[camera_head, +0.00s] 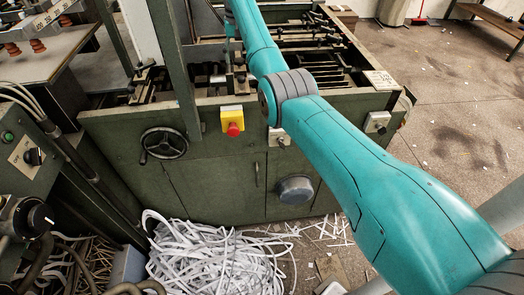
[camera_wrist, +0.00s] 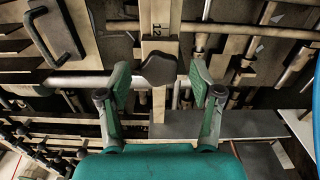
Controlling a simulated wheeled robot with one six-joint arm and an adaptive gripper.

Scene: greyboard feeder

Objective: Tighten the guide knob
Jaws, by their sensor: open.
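The dark lobed knob (camera_wrist: 159,68) shows in the wrist view, on a pale upright bar (camera_wrist: 160,22) with a printed scale. I take it to be the guide knob. My gripper (camera_wrist: 160,76) is open, with one teal finger to the left of the knob and one to the right. Gaps show between the knob and both fingers, so neither appears to touch it. How far the fingertips are above the knob is hard to tell. In the head view my arm crosses the machine, and I cannot make out my gripper or the knob there.
The green machine (camera_head: 220,150) carries a handwheel (camera_head: 164,144) and a red stop button (camera_head: 233,129) on its front. Metal rods and a black handle (camera_wrist: 55,35) lie around the knob. Paper strips (camera_head: 215,260) heap on the floor. Open floor (camera_head: 455,125) lies right.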

